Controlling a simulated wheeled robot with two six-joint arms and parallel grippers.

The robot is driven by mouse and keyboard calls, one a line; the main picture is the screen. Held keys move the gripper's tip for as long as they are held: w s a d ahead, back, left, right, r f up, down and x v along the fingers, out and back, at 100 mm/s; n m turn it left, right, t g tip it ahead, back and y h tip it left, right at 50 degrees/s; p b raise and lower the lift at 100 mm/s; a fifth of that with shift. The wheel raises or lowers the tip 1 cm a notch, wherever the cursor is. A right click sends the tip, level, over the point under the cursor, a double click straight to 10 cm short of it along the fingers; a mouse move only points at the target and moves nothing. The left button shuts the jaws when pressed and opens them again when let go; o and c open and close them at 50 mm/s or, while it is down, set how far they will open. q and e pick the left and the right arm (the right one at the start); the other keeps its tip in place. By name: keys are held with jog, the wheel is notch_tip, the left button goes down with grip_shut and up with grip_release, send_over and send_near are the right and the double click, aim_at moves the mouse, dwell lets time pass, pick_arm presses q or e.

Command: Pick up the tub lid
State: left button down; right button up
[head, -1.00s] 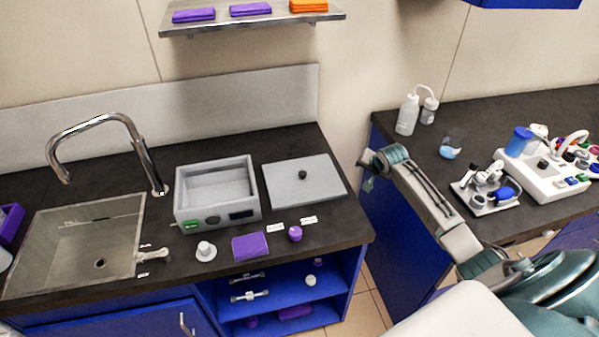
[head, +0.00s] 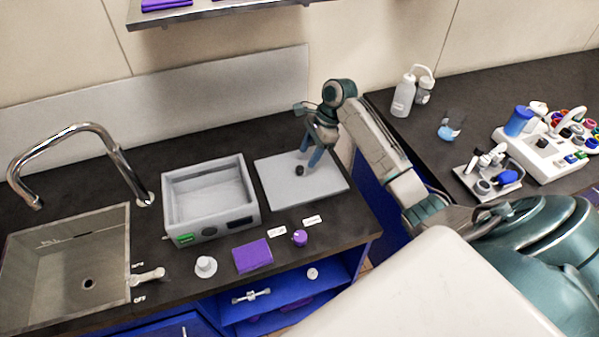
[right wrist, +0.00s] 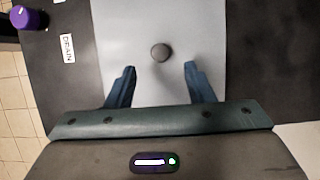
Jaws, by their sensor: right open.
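The tub lid (head: 318,187) is a flat light-grey plate with a small dark knob (head: 300,170). It lies on the dark counter to the right of the open grey tub (head: 208,200). My right gripper (head: 312,158) is open above the lid, its fingertips close to the knob. In the right wrist view the lid (right wrist: 140,30) fills the middle, and the knob (right wrist: 160,53) sits between and just beyond the two blue fingers of the gripper (right wrist: 158,78). Nothing is between the fingers. My left gripper is not in view.
A sink (head: 70,265) with a tall faucet (head: 90,135) is at left. A purple cloth (head: 253,256), a white knobbed piece (head: 206,267) and a purple knob (head: 300,237) sit at the counter's front. The right counter holds bottles (head: 404,95) and a white rack (head: 545,150).

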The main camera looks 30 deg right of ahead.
aim_at(301, 168)
jog(key=shift+a+f, duration=0.2)
jog(key=shift+f, duration=0.05)
jog(key=p+x, duration=0.2)
jog(key=x, duration=0.2)
jog(key=shift+w+a+f, duration=0.1)
jog(key=shift+a+f, duration=0.15)
jog(key=shift+f, duration=0.15)
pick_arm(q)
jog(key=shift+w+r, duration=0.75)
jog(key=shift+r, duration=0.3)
pick_arm(e)
grip_shut()
